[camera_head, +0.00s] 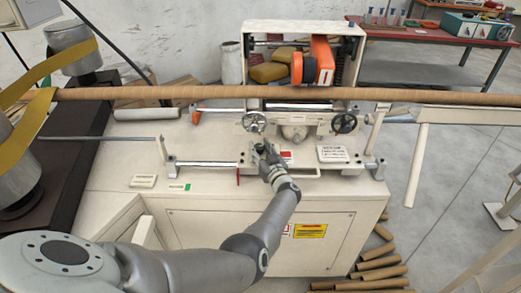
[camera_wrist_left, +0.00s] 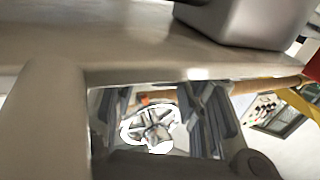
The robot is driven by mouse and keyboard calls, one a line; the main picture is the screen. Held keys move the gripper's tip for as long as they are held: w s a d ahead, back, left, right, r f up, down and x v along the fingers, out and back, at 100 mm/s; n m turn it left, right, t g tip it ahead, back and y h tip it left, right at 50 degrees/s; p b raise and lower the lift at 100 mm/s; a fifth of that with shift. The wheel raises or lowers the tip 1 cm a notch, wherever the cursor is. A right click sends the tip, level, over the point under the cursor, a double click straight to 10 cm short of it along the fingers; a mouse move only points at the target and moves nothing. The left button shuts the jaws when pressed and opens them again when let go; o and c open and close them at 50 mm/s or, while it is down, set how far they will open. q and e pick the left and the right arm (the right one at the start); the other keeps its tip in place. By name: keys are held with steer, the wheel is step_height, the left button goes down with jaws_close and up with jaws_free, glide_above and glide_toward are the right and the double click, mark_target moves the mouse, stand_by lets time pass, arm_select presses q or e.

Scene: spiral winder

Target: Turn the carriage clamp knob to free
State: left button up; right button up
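My left gripper (camera_head: 264,153) is at the front of the winder carriage, just below the left spoked handwheel (camera_head: 254,122). In the left wrist view, the fingers of this gripper (camera_wrist_left: 158,125) stand apart. A grey star-shaped knob (camera_wrist_left: 154,134) shows between them, with a pale rim and spokes around or behind it. I cannot tell whether the fingers touch the knob. In the head view the gripper hides the knob. My right gripper is not in view.
A second handwheel (camera_head: 344,123) is to the right on the carriage. A long brown tube (camera_head: 200,92) crosses above the cream machine cabinet (camera_head: 200,225). An orange-and-black unit (camera_head: 318,60) stands behind. Cardboard tubes (camera_head: 380,270) lie on the floor at right.

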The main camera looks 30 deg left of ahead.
arm_select(q)
steer(key=shift+o, duration=1)
